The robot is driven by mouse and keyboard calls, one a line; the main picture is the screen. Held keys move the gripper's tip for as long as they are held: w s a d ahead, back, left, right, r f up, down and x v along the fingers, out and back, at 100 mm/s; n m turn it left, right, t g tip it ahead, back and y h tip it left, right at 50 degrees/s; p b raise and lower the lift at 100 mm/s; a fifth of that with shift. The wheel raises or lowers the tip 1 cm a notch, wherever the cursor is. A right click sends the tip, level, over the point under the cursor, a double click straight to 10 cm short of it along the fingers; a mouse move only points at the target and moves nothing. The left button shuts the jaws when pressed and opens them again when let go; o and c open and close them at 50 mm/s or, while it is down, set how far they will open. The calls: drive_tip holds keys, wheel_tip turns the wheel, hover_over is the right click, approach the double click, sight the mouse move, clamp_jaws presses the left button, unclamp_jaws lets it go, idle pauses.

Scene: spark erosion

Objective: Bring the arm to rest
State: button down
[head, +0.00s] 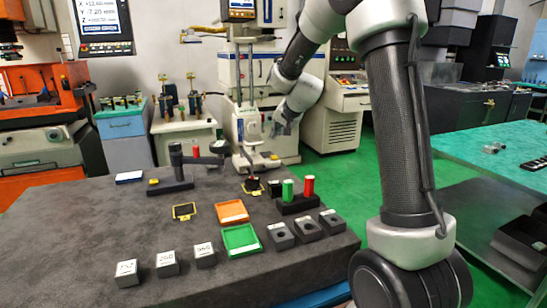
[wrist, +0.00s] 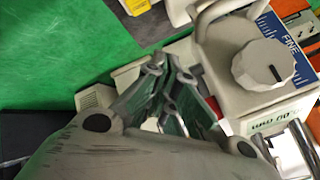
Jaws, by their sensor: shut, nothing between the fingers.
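My gripper (head: 279,128) is raised at the back of the grey table, right beside a white upright instrument (head: 247,125). My arm rises at the right and bends back down to it. In the wrist view my gripper (wrist: 172,88) is shut with nothing between the fingers. The white instrument, with a round knob (wrist: 263,64) and a blue FINE scale, fills the right of that view, close to the fingers. I cannot tell whether they touch.
The grey table (head: 100,220) holds an orange tray (head: 232,211), a green tray (head: 241,240), numbered blocks (head: 166,264), dark holed blocks (head: 306,229), a red cylinder (head: 308,186), a green cylinder (head: 288,190) and a dark stand (head: 176,170). Green floor (head: 345,170) shows behind.

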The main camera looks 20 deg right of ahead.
idle(0.4)
drive_tip(key=s+a+r+n+g, duration=0.15)
drive_tip(key=s+r, duration=0.25)
drive_tip(key=s, duration=0.6)
drive_tip(key=s+r+n+g, duration=0.1)
drive_tip(key=s+r+n, duration=0.2)
drive_tip(key=s, duration=0.7)
drive_tip(key=s+d+f+n+g, duration=0.1)
drive_tip(key=s, duration=1.1)
drive_tip(key=s+d+f+n+g+h, duration=0.1)
drive_tip(key=s+f+n, duration=0.1)
drive_tip(key=s, duration=0.9)
drive_tip(key=shift+s+d, duration=0.35)
drive_tip(key=shift+s, duration=0.05)
